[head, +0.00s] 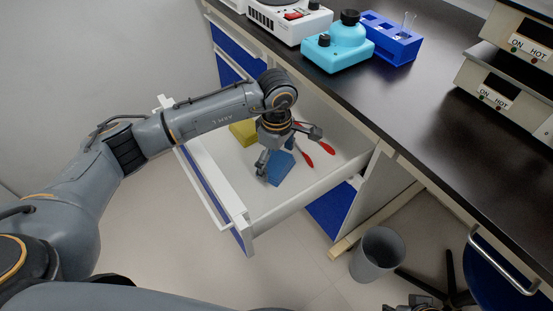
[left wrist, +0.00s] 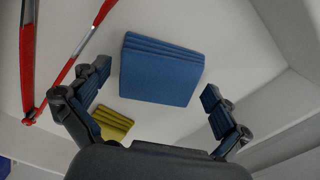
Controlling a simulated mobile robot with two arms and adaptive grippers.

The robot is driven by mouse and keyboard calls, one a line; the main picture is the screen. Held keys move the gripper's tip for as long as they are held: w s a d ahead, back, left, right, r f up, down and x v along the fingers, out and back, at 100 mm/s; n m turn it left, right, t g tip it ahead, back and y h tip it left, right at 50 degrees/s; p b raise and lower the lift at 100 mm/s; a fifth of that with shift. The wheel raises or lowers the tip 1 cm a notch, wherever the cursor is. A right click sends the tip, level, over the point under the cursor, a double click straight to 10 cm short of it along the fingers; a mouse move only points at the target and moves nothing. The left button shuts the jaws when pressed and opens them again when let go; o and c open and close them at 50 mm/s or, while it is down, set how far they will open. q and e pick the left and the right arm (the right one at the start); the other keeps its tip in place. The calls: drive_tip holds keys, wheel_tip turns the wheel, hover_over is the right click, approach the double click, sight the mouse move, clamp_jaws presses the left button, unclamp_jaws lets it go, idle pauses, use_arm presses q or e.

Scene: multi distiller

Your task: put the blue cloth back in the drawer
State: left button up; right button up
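The blue cloth (head: 283,168) is a folded, layered square lying on the floor of the open white drawer (head: 262,212). In the left wrist view the blue cloth (left wrist: 160,70) shows flat and whole, lying beyond and between my spread fingers. My left gripper (head: 290,152) is inside the drawer, above the cloth, pointing down and open. It looks empty, with both fingers apart from the cloth. Part of what seems to be my right gripper (head: 418,304) shows at the bottom edge; its fingers are not clear.
A yellow cloth (head: 243,131) and a red-handled tool (head: 305,158) also lie in the drawer. Drawer walls are close around my gripper. The black counter (head: 415,95) above holds a turquoise device (head: 338,47) and a blue rack (head: 392,42). A grey bin (head: 377,254) stands on the floor.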

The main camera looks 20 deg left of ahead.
sight(276, 162)
use_arm(q)
drive_tip(key=shift+r, duration=0.1)
drive_tip(key=shift+r, duration=0.25)
wheel_tip(276, 162, up, 12)
drive_tip(key=p, duration=0.2)
drive_tip(key=shift+f, duration=0.2)
use_arm(e)
drive_tip(key=x, duration=0.6)
drive_tip(key=shift+s+f, duration=0.25)
drive_tip(key=shift+s, duration=0.05)
drive_tip(key=shift+a, duration=0.1)
